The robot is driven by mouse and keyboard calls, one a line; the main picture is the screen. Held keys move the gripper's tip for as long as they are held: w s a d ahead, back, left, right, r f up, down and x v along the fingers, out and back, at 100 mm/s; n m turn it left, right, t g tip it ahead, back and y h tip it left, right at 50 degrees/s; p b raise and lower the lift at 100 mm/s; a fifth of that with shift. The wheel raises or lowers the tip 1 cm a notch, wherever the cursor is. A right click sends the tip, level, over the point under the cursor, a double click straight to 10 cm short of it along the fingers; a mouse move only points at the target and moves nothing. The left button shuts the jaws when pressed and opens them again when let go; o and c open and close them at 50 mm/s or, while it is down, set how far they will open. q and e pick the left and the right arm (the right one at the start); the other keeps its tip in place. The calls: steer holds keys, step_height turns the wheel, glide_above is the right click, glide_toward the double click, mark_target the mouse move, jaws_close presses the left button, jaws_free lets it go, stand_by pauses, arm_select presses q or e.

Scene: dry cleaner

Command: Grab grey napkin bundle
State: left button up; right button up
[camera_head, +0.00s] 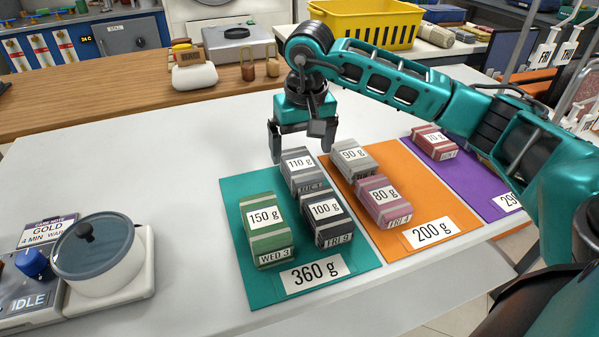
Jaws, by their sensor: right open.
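A grey bundle labelled 110 g (302,172) lies at the back of the teal mat (237,205). Another grey bundle, labelled 90 g (352,157), lies at the back of the orange mat (448,213). I cannot tell which of the two is the napkin bundle. My right gripper (300,152) points down, open and empty, at the far end of the 110 g bundle, with its fingers spread left and right. I cannot tell whether it touches the bundle. My left gripper is out of view.
A green 150 g bundle (268,230) and a dark 100 g bundle (327,217) share the teal mat. A pink 80 g bundle (382,202) is on orange, a red 70 g bundle (434,142) on purple. A lidded pot (100,255) stands left; the table between is clear.

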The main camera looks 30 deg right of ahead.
mark_target(300, 163)
steer(key=f, duration=0.4)
steer(key=w+f, duration=0.1)
steer(key=shift+d+f+b, duration=0.15)
steer(key=shift+f+b, duration=0.2)
steer(key=shift+f, duration=0.05)
steer(key=c, duration=0.4)
steer(key=shift+r, duration=0.1)
steer(key=c, duration=0.7)
steer(key=shift+r, duration=0.1)
